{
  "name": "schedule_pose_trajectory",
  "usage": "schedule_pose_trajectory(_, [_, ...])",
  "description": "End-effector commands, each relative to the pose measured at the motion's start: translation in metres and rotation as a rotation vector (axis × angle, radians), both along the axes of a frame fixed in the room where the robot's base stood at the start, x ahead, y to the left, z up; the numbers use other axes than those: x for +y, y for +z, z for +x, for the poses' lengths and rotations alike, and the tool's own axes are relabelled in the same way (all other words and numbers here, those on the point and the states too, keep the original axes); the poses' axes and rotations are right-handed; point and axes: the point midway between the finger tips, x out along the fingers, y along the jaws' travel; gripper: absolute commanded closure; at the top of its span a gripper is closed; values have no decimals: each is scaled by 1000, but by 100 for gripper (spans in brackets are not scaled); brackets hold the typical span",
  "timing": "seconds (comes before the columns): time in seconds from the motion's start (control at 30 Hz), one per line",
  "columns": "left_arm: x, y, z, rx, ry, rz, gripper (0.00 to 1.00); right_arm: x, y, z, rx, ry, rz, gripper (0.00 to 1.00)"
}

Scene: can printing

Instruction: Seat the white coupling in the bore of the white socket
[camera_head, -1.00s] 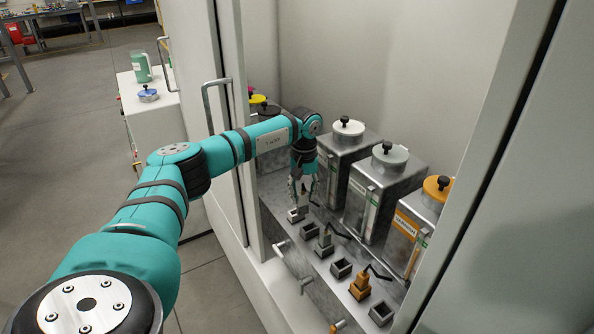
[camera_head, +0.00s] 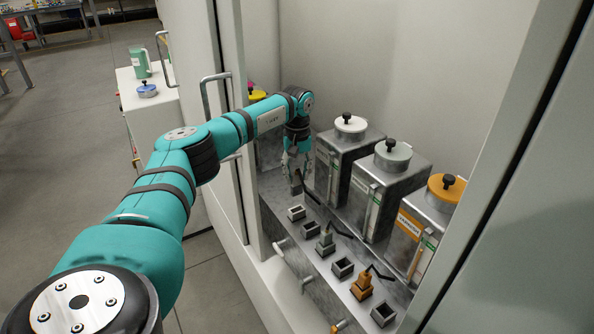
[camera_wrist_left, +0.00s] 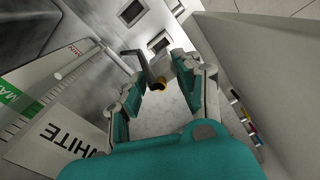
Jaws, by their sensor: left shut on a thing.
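My left gripper (camera_head: 295,178) hangs over the ledge, in front of the tank with the white lid. It is shut on the white coupling, which the fingers mostly hide. The pale open socket (camera_head: 296,212), apparently the white socket, is empty. It stands just below and nearer than the gripper, and the coupling is clear of it. My right gripper is not in view.
Along the ledge stand a grey coupling (camera_head: 325,242), an empty socket (camera_head: 342,267), an orange coupling (camera_head: 362,286) and another empty socket (camera_head: 382,313). The white-lid tank (camera_head: 340,165) and the grey-lid tank (camera_head: 385,190) stand close behind. The cabinet frame (camera_head: 235,130) is at left.

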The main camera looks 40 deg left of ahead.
Motion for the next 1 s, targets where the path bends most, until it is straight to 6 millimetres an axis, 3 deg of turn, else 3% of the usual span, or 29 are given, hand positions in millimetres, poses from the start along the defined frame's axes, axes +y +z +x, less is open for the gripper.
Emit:
schedule_pose_trajectory(0.5, [0,-48,0,-1,-1,-1,100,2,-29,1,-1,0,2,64])
schedule_pose_trajectory(1.0, [0,-50,0,0,-1,0,100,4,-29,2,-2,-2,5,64])
